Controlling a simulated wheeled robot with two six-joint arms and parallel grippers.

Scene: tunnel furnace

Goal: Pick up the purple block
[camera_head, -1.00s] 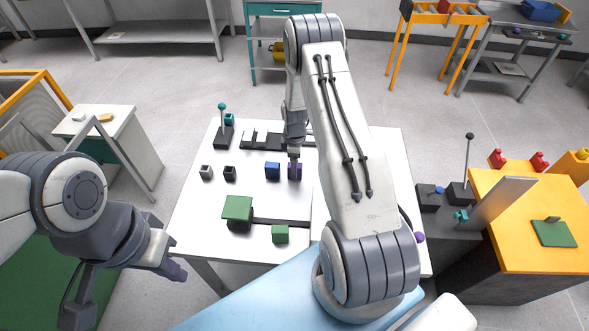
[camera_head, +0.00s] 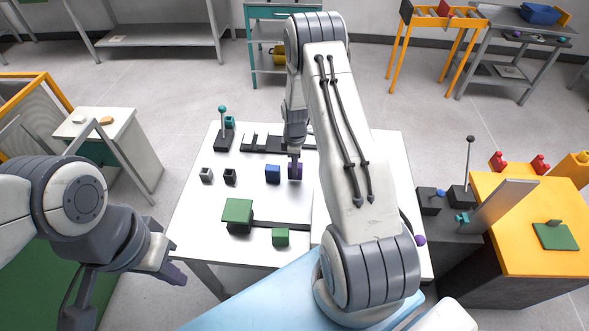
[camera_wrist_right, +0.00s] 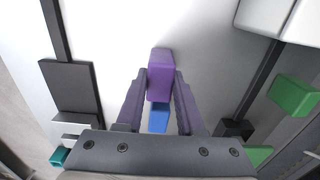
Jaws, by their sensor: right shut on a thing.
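The purple block (camera_wrist_right: 161,76) stands between the fingertips of my right gripper (camera_wrist_right: 160,88) in the right wrist view, and both fingers touch its sides. In the head view the purple block (camera_head: 296,172) shows at the tip of my right gripper (camera_head: 295,163), over the white table (camera_head: 340,150). I cannot tell whether it is clear of the table top. My left gripper (camera_head: 172,272) hangs left of the table, away from the block; its fingers are seen too much from the side to judge the opening.
A blue block (camera_head: 272,174) stands just left of the purple one. Small grey (camera_head: 206,175) and black (camera_head: 230,176) blocks are at left. A black rack (camera_head: 262,143) lies behind.

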